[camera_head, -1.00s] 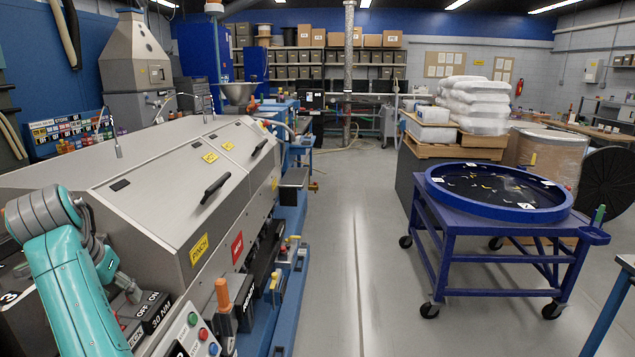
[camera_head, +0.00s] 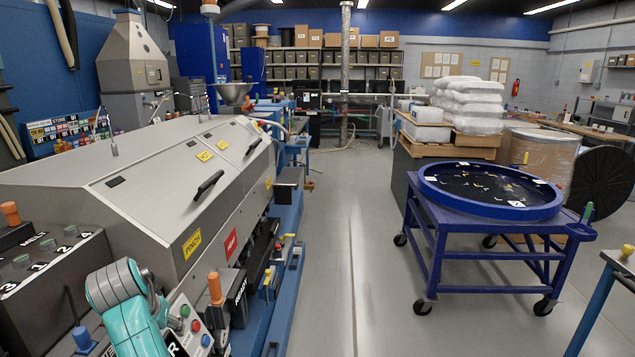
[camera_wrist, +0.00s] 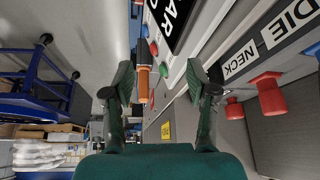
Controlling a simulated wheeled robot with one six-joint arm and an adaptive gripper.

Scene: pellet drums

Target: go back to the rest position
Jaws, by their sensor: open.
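My gripper (camera_wrist: 160,80) shows in the wrist view with its two dark fingers spread apart and nothing held between them. An orange-handled knob (camera_wrist: 143,85) on the machine panel lies in view behind the gap, nearer the left finger. I cannot tell how far it is from the fingers. In the head view my teal arm is low at the bottom left, in front of the machine's control panels. The gripper's fingers cannot be made out there.
The grey machine (camera_head: 160,170) fills the left, with a knob panel (camera_head: 50,285) and an orange lever (camera_head: 215,288) close to my arm. A blue wheeled table (camera_head: 480,225) with a round tray (camera_head: 430,190) stands right. The floor aisle (camera_head: 355,250) between is clear.

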